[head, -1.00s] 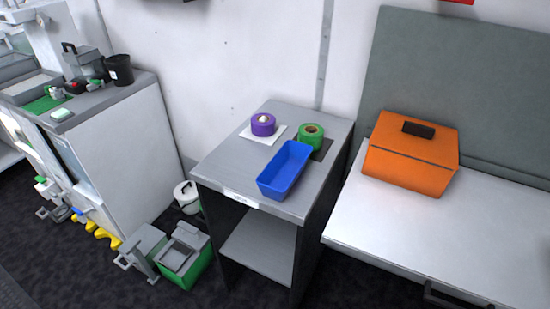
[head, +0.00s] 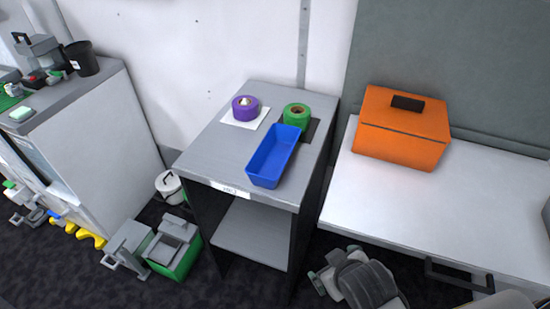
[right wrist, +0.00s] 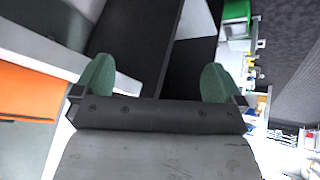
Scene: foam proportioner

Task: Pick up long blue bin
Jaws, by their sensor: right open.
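The long blue bin (head: 274,157) is an open, empty tray lying near the front right of the grey small table (head: 212,152) in the head view. My right gripper (head: 334,266) is at the bottom of the head view, below and to the right of the bin and apart from it. In the right wrist view its two green fingertips (right wrist: 157,83) are wide apart with nothing between them. The bin cannot be made out in the right wrist view. My left gripper is not in view.
A purple tape roll (head: 245,108) and a green tape roll (head: 296,115) stand behind the bin, the green one close to it. An orange box (head: 402,130) sits on the white bench (head: 350,195) to the right. Green and grey containers (head: 172,248) stand on the floor.

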